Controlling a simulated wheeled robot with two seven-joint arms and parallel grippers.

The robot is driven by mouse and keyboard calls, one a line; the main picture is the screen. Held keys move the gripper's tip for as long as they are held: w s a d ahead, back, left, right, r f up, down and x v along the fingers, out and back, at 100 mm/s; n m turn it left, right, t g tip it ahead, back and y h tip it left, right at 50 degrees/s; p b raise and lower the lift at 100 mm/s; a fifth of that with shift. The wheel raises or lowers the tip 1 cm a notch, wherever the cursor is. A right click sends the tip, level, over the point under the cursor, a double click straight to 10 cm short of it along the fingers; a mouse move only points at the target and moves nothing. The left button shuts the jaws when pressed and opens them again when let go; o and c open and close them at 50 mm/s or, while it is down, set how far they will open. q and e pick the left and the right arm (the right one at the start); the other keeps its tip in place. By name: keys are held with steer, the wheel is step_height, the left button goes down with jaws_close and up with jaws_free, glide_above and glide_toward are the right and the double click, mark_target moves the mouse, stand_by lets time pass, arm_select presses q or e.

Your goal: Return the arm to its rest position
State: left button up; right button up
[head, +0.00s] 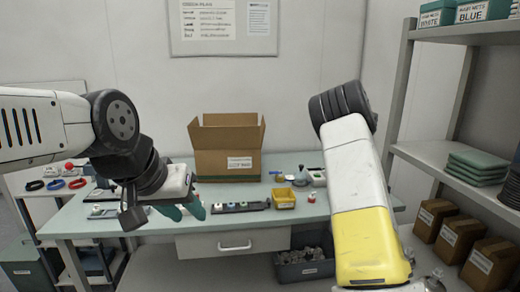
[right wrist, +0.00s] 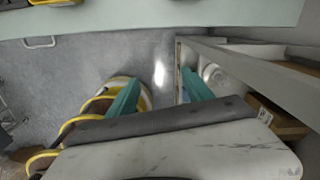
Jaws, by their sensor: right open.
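My left gripper (head: 192,210) shows in the head view with teal fingers over the front edge of the worktable (head: 150,226). From this angle I cannot tell whether its fingers are apart. My right arm (head: 357,195) stands on the right of the head view, its yellow and white link in front of the table's right end. Its gripper is outside that view. In the right wrist view my right gripper (right wrist: 163,88) is open, its two teal fingers apart with nothing between them, above the grey floor (right wrist: 60,70).
An open cardboard box (head: 226,160) stands at the table's back. A yellow bin (head: 284,198) and a dark tray (head: 240,207) lie on the table. A shelf (head: 450,165) stands close on the right, also in the right wrist view (right wrist: 245,72). A dark crate (head: 304,268) sits below the table.

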steer(key=w+a+r+m+t+y, duration=0.2)
steer(key=w+r+m+t, duration=0.2)
steer(key=r, duration=0.3)
steer(key=w+a+r+m+t+y, duration=0.1)
steer(key=w+a+r+m+t, duration=0.25)
steer(key=r, duration=0.25)
steer(key=s+d+r+m+t+h, duration=0.2)
steer(key=s+r+m+t, duration=0.1)
steer(key=r+m, duration=0.5)
steer(key=s+d+r+m+t+h, duration=0.2)
steer(key=s+r+m+t, duration=0.15)
steer(key=r+m, duration=0.35)
steer(key=s+a+f+m+g+y, duration=0.1)
steer(key=s+a+f+m, duration=0.3)
steer(key=s, duration=0.7)
steer(key=s+a+f+m+g+y, duration=0.1)
steer(key=s+a+f+m+g, duration=0.3)
steer(key=s+a+m, duration=0.3)
steer(key=s+a+f+m+g+y, duration=0.1)
steer(key=s+a+f+m+g, duration=0.2)
steer(key=s, duration=1.4)
steer(key=a+f+m, duration=0.1)
steer(key=a+m, duration=0.1)
steer(key=shift+s+a+f+m, duration=0.15)
steer(key=shift+s+f+m, duration=0.1)
steer(key=shift+f+m, duration=0.1)
steer(key=shift+r, duration=0.1)
